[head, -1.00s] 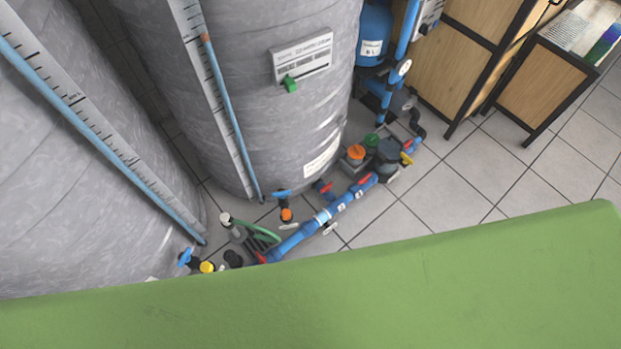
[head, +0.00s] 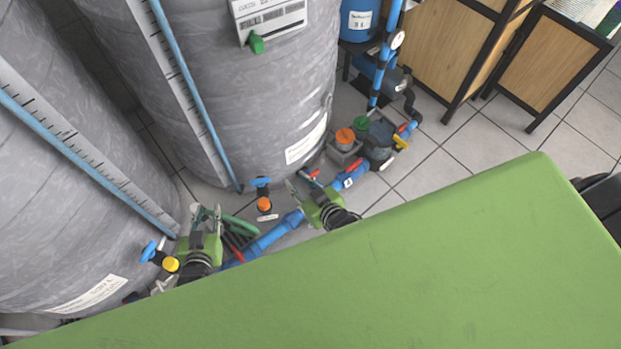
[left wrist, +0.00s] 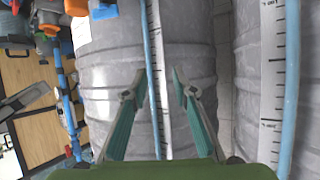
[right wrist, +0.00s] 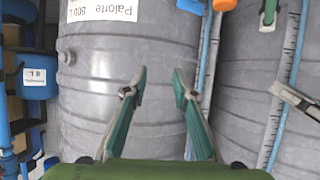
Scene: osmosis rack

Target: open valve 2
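Blue pipe (head: 270,238) runs along the floor in front of two grey tanks in the head view, with red-handled valves on it. One red handle (head: 362,167) shows on the right of the pipe, another (head: 313,174) beside my right gripper, and a third (head: 236,257) low beside my left gripper. I cannot read which is valve 2. My left gripper (head: 206,212) is above the pipe's left end, open and empty; the left wrist view shows its fingers (left wrist: 159,78) apart. My right gripper (head: 302,183) is above the pipe's middle, open and empty, its fingers (right wrist: 159,78) apart.
The grey tank (head: 250,100) stands close behind both grippers, and another tank (head: 50,200) is at the left. Small blue-handled valves (head: 260,183) stick out from the tanks. A pump with an orange cap (head: 345,135) is to the right. Tiled floor (head: 440,175) is free at the right.

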